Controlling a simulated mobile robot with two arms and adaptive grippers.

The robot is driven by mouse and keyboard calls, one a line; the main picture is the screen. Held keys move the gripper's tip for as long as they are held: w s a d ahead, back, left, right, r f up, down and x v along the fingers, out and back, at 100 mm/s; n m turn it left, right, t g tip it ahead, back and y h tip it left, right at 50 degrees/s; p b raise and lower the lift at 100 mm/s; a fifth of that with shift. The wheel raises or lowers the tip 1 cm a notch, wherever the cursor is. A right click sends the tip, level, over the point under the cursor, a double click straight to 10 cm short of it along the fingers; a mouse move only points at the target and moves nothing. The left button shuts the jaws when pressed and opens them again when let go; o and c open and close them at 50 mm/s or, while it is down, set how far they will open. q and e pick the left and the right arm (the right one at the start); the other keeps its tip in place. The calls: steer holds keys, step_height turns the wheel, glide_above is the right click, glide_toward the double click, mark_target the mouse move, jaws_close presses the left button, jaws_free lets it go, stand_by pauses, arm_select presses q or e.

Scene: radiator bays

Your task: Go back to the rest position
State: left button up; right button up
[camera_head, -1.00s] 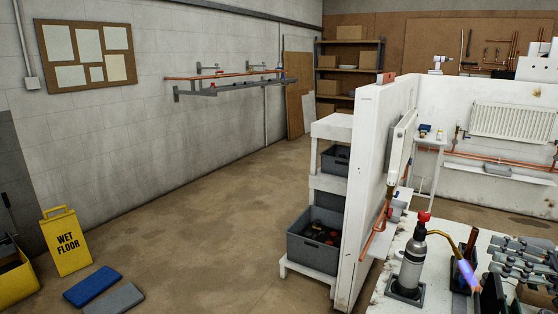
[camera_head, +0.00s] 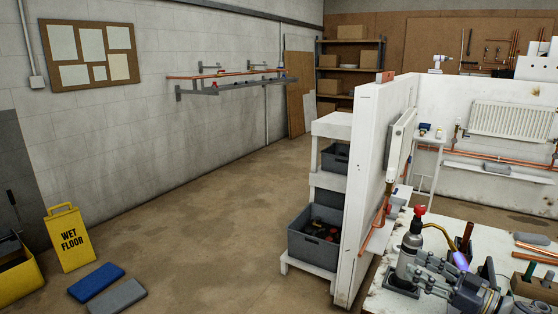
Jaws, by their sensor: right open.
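My right gripper (camera_head: 417,266) is at the lower right, over the near workbench (camera_head: 500,246). Its fingers are spread and point left, with nothing visible between them. They overlap the lower part of a grey torch bottle (camera_head: 409,252) in the picture; I cannot tell whether they touch it. The torch stands upright in a dark square holder, with a red knob on top and a curved brass tube. A violet-blue flame (camera_head: 460,261) shows at the tube's end. My left gripper is out of view.
Copper pipes (camera_head: 535,248) and a wooden block (camera_head: 534,288) lie on the bench at right. A white partition (camera_head: 370,170) and a shelf with grey bins (camera_head: 314,252) stand left of it. A yellow wet floor sign (camera_head: 69,240) stands at far left. The middle floor is clear.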

steer(key=a+f+m+t+h, duration=0.2)
steer(key=a+f+m+h, duration=0.25)
steer(key=a+f, duration=0.55)
steer(key=s+a+f+m+g+h, duration=0.1)
steer(key=s+a+f+m+h, duration=0.1)
steer(key=s+a+f+h, duration=0.5)
steer(key=s+f+m+g+h, duration=0.15)
steer(key=s+g, duration=0.95)
steer(key=s, duration=2.2)
step_height(320, 180, down, 28)
steer(key=s+d+g, duration=0.1)
steer(key=s, duration=0.1)
steer(key=s+d+f+g, duration=0.1)
steer(key=s+d+f, duration=0.2)
steer(key=s+f, duration=1.1)
steer(key=shift+s+f, duration=0.3)
steer(key=shift+s, duration=0.9)
